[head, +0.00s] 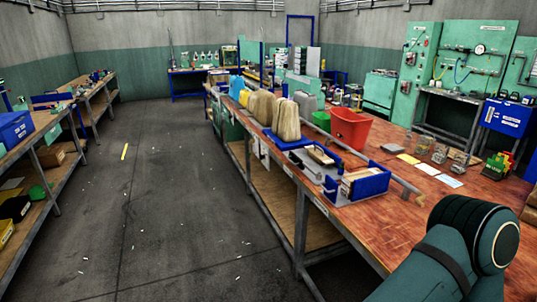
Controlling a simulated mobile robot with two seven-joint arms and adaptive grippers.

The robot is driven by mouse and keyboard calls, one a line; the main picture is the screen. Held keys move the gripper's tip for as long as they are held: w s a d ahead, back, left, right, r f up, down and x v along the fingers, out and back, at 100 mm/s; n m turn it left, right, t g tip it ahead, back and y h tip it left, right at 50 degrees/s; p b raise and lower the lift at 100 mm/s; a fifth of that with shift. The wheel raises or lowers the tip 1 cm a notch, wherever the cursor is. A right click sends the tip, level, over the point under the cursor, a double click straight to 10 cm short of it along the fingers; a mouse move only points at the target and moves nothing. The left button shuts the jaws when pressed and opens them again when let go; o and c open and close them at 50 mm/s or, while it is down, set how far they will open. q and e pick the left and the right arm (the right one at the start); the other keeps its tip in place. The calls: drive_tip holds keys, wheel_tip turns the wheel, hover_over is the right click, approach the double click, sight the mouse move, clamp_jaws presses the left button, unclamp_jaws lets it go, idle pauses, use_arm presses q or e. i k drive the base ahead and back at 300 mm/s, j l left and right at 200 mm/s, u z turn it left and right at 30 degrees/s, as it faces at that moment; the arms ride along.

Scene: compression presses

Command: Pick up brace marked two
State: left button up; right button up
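I cannot make out a brace marked two, and no marking of that kind is readable in the head view. Several small metal-grey parts (439,153) stand on the right part of the long wooden bench (395,222); I cannot tell whether any is a brace. A teal and black arm link of mine fills the lower right corner, over the bench's near end. Neither of my grippers is in view.
On the bench are a red bin (349,128), a blue-sided tray (369,187) with tan contents, and tan bag-like objects (286,120). Green panels (468,55) stand at the back right.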

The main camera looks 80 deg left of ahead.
sight(319, 157)
drive_tip(key=u, duration=2.25)
drive_tip(key=i+j, duration=0.25)
drive_tip(key=i, duration=0.25)
drive_tip(key=i+j, duration=0.25)
drive_tip(key=i, duration=0.25)
drive_tip(key=i+j+u, duration=0.1)
drive_tip(key=i+j, duration=0.2)
drive_tip(key=i, duration=0.2)
drive_tip(key=i+j, duration=0.2)
drive_tip(key=i, duration=0.35)
